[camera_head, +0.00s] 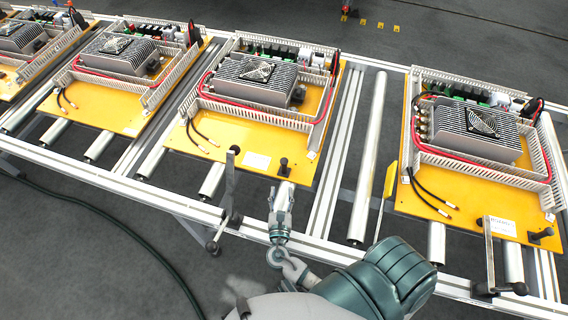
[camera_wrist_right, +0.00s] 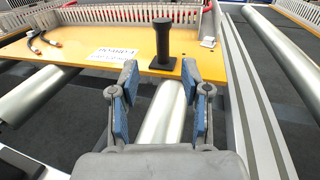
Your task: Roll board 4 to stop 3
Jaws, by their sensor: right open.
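Board 4 (camera_head: 170,138) is a yellow board on the roller conveyor, with a grey finned heatsink, red and black cables and white slotted ducts. Its label (camera_wrist_right: 112,54) shows in the right wrist view. A black post (camera_head: 283,167) stands upright at its near right corner; it also shows in the wrist view (camera_wrist_right: 163,42). My right gripper (camera_head: 284,192) is open and empty, just in front of the post; its blue-padded fingers (camera_wrist_right: 163,95) are apart, short of the post. My left gripper is not in view. An upright metal stop plate (camera_head: 488,255) stands by the right-hand board; I cannot read stop numbers.
Another yellow board (camera_head: 415,206) sits to the right. Between the boards are a bare roller (camera_head: 369,160) and metal rails (camera_head: 331,165). A metal plate with a lever (camera_head: 229,185) stands at board 4's near edge. Further boards (camera_head: 105,112) line the left.

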